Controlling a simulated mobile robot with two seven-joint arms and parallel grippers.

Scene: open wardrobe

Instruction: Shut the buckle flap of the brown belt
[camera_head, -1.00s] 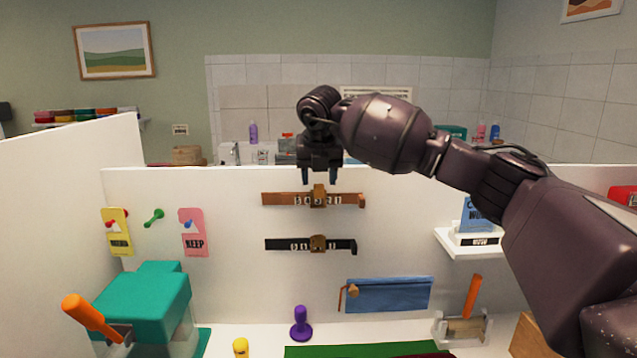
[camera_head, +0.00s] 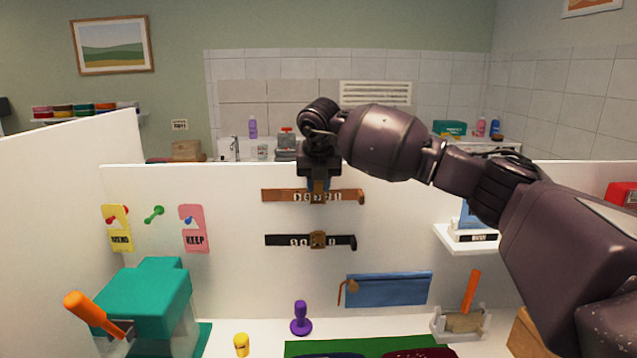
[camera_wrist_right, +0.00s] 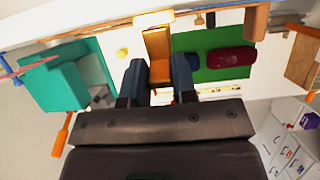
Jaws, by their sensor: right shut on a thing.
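The brown belt (camera_head: 345,196) is fixed level on the white panel, with a row of light marks along it. Its buckle flap (camera_wrist_right: 159,47) shows golden brown in the right wrist view, between the fingers. My right gripper (camera_head: 319,187) is at the belt's middle from above, shut on the flap. Its dark fingers (camera_wrist_right: 160,75) lie on either side of the flap. The fingers hide much of the buckle in the head view, so I cannot tell the flap's exact angle. My left gripper is not in view.
A black belt (camera_head: 285,241) with a brass buckle hangs just below. A blue pouch (camera_head: 395,291) hangs lower right. Door tags (camera_head: 195,230) and a green peg (camera_head: 153,214) are at left. A white shelf (camera_head: 465,240) juts out at right.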

